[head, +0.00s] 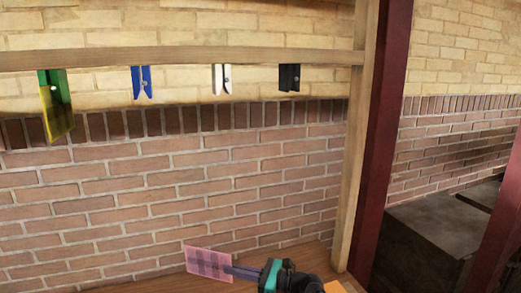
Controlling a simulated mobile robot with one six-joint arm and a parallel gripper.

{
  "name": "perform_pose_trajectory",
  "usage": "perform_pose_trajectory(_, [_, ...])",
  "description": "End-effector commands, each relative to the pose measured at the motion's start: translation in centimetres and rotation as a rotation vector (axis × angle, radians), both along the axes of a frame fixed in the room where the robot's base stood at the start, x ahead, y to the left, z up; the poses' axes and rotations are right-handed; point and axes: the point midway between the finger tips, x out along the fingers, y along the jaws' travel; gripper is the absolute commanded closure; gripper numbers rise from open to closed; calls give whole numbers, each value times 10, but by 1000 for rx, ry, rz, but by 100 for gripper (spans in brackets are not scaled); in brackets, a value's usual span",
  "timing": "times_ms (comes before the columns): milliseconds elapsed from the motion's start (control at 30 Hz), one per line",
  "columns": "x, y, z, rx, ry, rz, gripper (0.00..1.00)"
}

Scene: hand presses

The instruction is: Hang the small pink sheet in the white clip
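The small pink sheet (205,263) is at the bottom of the head view, low in front of the brick wall and tilted slightly. My gripper (240,271) reaches in from the right, and its narrow fingers are shut on the sheet's right edge. Darker finger shapes show through the see-through sheet. The white clip (221,79) hangs from the wooden rail, well above the sheet. It is empty, with its jaws pointing down.
The wooden rail (180,57) also bears a blue clip (141,82) and a black clip (289,78), both empty, and a green clip (43,78) holding a yellow sheet (57,110). A wooden post (353,170) stands at right. Space below the white clip is clear.

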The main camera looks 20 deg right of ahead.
Motion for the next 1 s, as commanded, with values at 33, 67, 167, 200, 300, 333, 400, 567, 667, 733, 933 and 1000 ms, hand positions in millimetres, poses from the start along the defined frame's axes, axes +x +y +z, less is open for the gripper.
perform_pose_trajectory(33, [0, 0, 15, 0, 0, 0, 100])
perform_pose_trajectory(67, [0, 0, 20, 0, 0, 0, 100])
perform_pose_trajectory(167, [0, 0, 34, 0, 0, 0, 100])
perform_pose_trajectory(200, [0, 0, 40, 0, 0, 0, 100])
perform_pose_trajectory(300, [0, 0, 54, 0, 0, 0, 100])
perform_pose_trajectory(333, [0, 0, 57, 0, 0, 0, 100])
perform_pose_trajectory(400, [0, 0, 65, 0, 0, 0, 100])
perform_pose_trajectory(567, [0, 0, 75, 0, 0, 0, 100])
perform_pose_trajectory(667, [0, 0, 77, 0, 0, 0, 100])
perform_pose_trajectory(733, [0, 0, 77, 0, 0, 0, 100])
perform_pose_trajectory(933, [0, 0, 76, 0, 0, 0, 100])
perform_pose_trajectory(1000, [0, 0, 76, 0, 0, 0, 100])
